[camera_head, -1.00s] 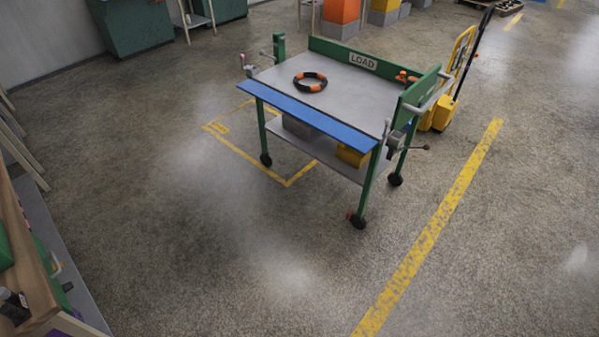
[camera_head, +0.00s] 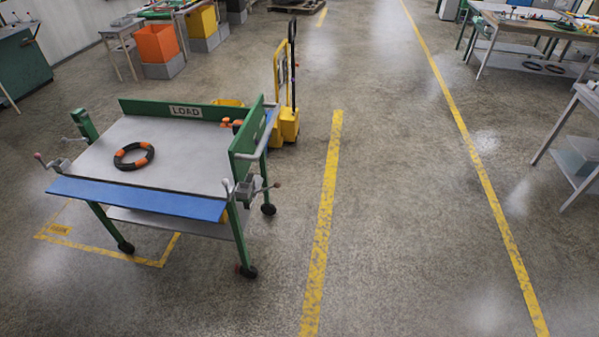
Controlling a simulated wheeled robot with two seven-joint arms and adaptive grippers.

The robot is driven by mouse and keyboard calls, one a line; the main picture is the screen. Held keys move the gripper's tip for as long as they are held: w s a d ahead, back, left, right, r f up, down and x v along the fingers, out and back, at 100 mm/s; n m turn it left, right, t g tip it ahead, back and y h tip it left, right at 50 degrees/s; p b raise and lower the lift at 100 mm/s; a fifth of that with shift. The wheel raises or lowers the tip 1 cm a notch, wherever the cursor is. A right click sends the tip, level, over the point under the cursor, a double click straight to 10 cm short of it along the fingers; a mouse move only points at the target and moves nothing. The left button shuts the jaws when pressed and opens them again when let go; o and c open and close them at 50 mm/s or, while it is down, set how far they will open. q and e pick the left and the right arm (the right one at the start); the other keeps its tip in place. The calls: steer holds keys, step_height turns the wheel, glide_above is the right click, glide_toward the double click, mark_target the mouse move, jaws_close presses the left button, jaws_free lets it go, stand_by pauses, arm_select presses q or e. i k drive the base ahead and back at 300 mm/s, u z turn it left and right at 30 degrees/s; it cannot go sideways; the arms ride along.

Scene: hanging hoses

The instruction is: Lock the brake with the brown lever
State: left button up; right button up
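A green-framed cart (camera_head: 150,190) with a grey top, a blue front edge and a "LOAD" sign stands left of centre on dark casters. At its right front corner is a grey bracket (camera_head: 244,188) with levers; one lever reaches right and ends in a small brownish knob (camera_head: 277,185). Another lever, with a reddish knob (camera_head: 38,156), sticks out at the cart's left corner. The knobs are too small for sure colours, and I cannot tell whether the brake is locked. Neither of my grippers is in view.
A black and orange ring (camera_head: 134,156) lies on the cart. A yellow pallet truck (camera_head: 287,120) stands behind its right side. Open floor with yellow lines (camera_head: 325,210) lies to the right. Benches (camera_head: 535,35) stand at the far right.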

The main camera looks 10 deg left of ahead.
mark_target(277, 185)
steer(key=u, duration=0.25)
steer(key=i, duration=0.95)
steer(key=u, duration=0.5)
